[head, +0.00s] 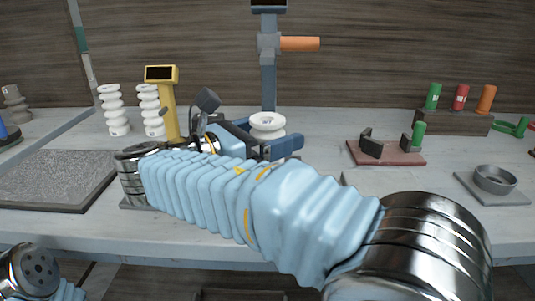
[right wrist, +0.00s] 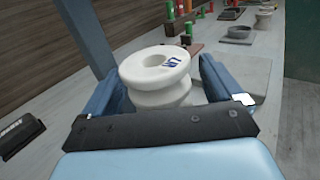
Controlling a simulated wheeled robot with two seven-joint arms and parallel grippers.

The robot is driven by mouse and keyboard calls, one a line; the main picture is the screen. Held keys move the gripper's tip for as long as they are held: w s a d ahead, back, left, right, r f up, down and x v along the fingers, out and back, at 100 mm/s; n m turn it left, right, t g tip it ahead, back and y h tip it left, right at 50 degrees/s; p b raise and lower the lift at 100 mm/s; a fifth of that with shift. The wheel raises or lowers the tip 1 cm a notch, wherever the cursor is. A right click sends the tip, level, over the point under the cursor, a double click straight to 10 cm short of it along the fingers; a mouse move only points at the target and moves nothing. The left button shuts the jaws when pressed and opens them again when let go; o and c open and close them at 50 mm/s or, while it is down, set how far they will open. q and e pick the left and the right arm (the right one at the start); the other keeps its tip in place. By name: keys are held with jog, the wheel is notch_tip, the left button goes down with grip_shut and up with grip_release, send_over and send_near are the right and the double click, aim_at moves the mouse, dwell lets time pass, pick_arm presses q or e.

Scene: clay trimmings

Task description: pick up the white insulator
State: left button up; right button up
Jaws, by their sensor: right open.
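A white spool-shaped insulator (head: 267,121) with a hole in its top stands upright at the middle of the bench. It also shows in the right wrist view (right wrist: 158,92), with a dark blue mark on its top rim. My right gripper (head: 266,140) is open, with one blue finger on each side of the insulator. In the right wrist view the gripper (right wrist: 163,84) shows a small gap at the right finger; contact on the left is unclear. The insulator's base is hidden behind the gripper. My left gripper is out of view.
Two taller ribbed white insulators (head: 113,110) stand at the left by a yellow post with a display (head: 168,105). A blue column with an orange handle (head: 299,44) rises behind. A reddish plate (head: 385,153) and a round grey dish (head: 494,178) lie at right.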

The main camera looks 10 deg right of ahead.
jog(key=shift+w+d, duration=0.3)
jog(key=shift+d, duration=0.35)
jog(key=c, duration=1.5)
